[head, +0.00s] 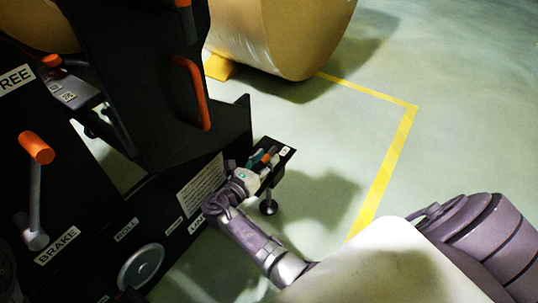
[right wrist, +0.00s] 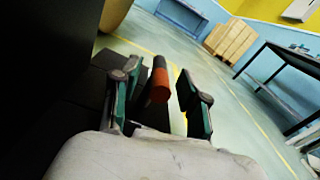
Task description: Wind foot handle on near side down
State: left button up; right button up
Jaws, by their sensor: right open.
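The foot handle (right wrist: 159,84), a small upright orange-and-dark grip, shows between the spread fingers of my right gripper (right wrist: 157,80) in the right wrist view. I cannot tell whether either finger touches it. In the head view my right gripper (head: 263,166) is at the dark bracket (head: 286,153) on the machine's near lower corner, and it hides most of the handle. Below the bracket, a round black foot (head: 268,207) on a thin stem is close to the floor; I cannot tell whether it touches. My left gripper is out of view.
The black machine frame (head: 150,190) fills the left, with an orange-tipped brake lever (head: 37,148), a handwheel (head: 141,267) and an orange grab bar (head: 192,92). A large kraft roll (head: 285,35) lies behind. The floor right of the bracket is clear up to a yellow line (head: 385,175).

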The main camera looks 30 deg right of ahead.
jog(key=v, duration=0.5)
jog(key=shift+s+a, duration=0.1)
jog(key=shift+a, duration=0.15)
